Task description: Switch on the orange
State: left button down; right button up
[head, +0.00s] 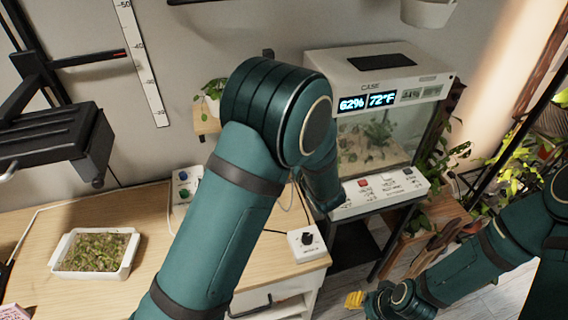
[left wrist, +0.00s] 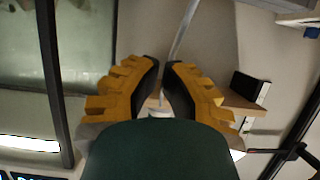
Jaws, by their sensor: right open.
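No thing that is plainly orange and switchable shows. A white control panel (head: 380,190) with red, white and dark buttons lies in front of the glass terrarium case (head: 375,140), partly hidden by my left arm. A white switch box (head: 184,184) with blue and green buttons stands at the back of the table. A white box with a black knob (head: 306,242) is at its right corner. My left gripper is hidden in the head view; its yellow fingers (left wrist: 161,68) show close together with a narrow gap in the left wrist view. My right gripper (head: 354,300) is open, low beside the table.
A white tray of moss (head: 96,252) sits on the wooden table (head: 150,215). A small potted plant (head: 213,95) is on a wall shelf. A black stand (head: 55,135) is at the left. Plants (head: 480,165) crowd the right side.

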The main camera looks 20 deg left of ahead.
pick_arm(q)
jog(key=shift+w+a+f, duration=0.1)
jog(key=shift+f, duration=0.25)
jog(key=b+x, duration=0.1)
jog(key=x, duration=0.9)
jog(key=shift+b, duration=0.4)
notch_tip(320, 180, down, 3)
jog(key=shift+r+b, duration=0.25)
jog(key=shift+b, duration=0.05)
jog(key=shift+s+f, duration=0.2)
jog(key=shift+f, duration=0.55)
jog(key=shift+s+d+f+b, duration=0.15)
jog(key=shift+f+b, duration=0.05)
jog(key=shift+f, duration=0.15)
jog(key=shift+s+d+f+b, duration=0.15)
jog(key=shift+d+f, duration=0.05)
jog(key=shift+f, duration=0.15)
jog(key=shift+w+r, duration=0.1)
jog(key=shift+r, duration=0.15)
